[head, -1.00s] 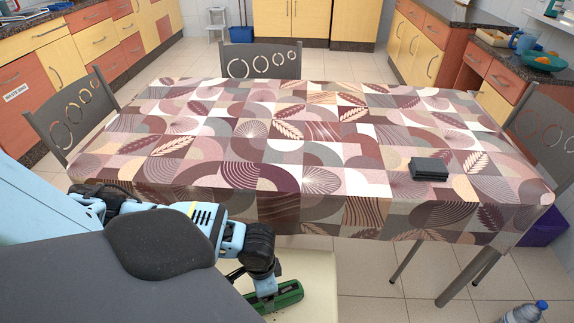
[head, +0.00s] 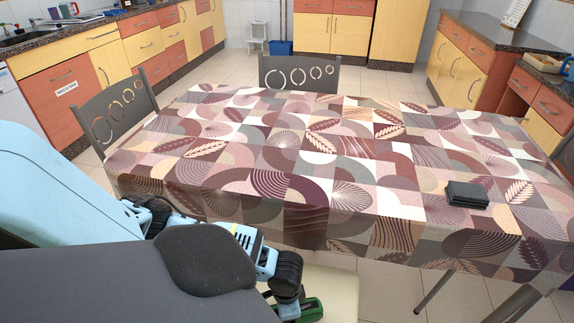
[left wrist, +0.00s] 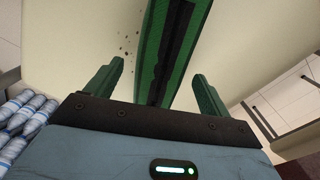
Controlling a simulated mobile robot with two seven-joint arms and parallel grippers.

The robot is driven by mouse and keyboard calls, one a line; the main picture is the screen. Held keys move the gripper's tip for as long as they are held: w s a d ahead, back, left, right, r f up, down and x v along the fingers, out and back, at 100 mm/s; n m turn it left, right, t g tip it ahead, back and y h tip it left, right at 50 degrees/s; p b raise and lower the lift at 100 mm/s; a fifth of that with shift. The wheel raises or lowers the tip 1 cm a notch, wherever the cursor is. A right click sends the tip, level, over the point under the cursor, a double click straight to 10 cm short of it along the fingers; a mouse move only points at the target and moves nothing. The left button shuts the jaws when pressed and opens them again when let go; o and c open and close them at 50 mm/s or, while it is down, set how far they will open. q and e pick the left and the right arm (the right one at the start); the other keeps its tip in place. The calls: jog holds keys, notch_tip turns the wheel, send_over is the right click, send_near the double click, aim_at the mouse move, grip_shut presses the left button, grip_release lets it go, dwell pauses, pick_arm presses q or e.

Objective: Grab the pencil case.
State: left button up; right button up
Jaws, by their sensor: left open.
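The pencil case is a long green case with a black stripe along it. It lies on a cream seat, and part of it shows at the bottom edge of the head view (head: 313,309). In the left wrist view the pencil case (left wrist: 172,45) runs upward between my left gripper's two green fingers (left wrist: 157,71). The fingers are apart, with a gap on each side of the case. In the head view my left gripper (head: 290,301) is low over the case, its fingers mostly hidden. My right gripper is not in view.
A table (head: 335,195) with a patterned cloth fills the middle, close to my left arm. A black box-like item (head: 467,194) lies on it. A grey chair (head: 112,108) stands at the left and another (head: 300,74) behind. Bottles (left wrist: 22,118) show in the left wrist view.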

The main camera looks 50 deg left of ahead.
pick_arm(q)
jog(key=shift+f, duration=0.4)
jog(key=c, duration=1.1)
jog(key=shift+c, duration=0.2)
jog(key=shift+r, duration=0.1)
